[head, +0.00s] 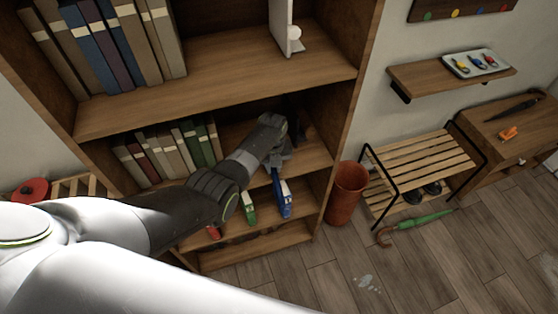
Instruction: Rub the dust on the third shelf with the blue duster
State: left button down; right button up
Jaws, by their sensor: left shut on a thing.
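My left gripper (283,157) reaches into the wooden bookcase, at the right part of the shelf (312,152) that holds the shorter row of books. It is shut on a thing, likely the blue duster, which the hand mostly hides. A dark upright shape stands just behind the hand; I cannot tell whether it belongs to the duster. I cannot make out dust on this shelf, and my arm covers part of it. My right gripper is not in view.
Short books (165,153) stand left of the hand. On the board below are a blue toy vehicle (285,198), a green one (248,208) and a red one (213,231). A white bookend (281,28) stands above. An orange-red bin (346,195) is right of the bookcase.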

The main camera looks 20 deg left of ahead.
pick_arm(q)
jog(key=shift+s+a+f, duration=0.1)
jog(key=shift+s+a, duration=0.4)
jog(key=shift+a, duration=0.1)
jog(key=shift+s+a+p, duration=0.3)
jog(key=shift+a+p, duration=0.1)
jog(key=shift+p, duration=0.45)
jog(key=shift+s+a, duration=0.25)
jog(key=shift+a, duration=0.1)
jog(key=shift+s+a+f, duration=0.1)
jog(key=shift+s+a, duration=0.1)
jog(key=shift+a, duration=0.15)
jog(key=shift+s+a, duration=0.5)
jog(key=shift+a, duration=0.2)
jog(key=shift+s+a, duration=0.45)
jog(key=shift+a, duration=0.25)
jog(key=shift+s+a, duration=0.35)
jog(key=shift+a, duration=0.25)
jog(key=shift+s+a+r, duration=0.15)
jog(key=shift+s+a, duration=0.25)
jog(key=shift+a, duration=0.2)
jog(key=shift+s+a+r, duration=0.1)
jog(key=shift+s+a, duration=0.3)
jog(key=shift+a, duration=0.2)
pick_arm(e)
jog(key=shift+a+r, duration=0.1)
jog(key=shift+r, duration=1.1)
pick_arm(q)
jog(key=shift+f, duration=0.1)
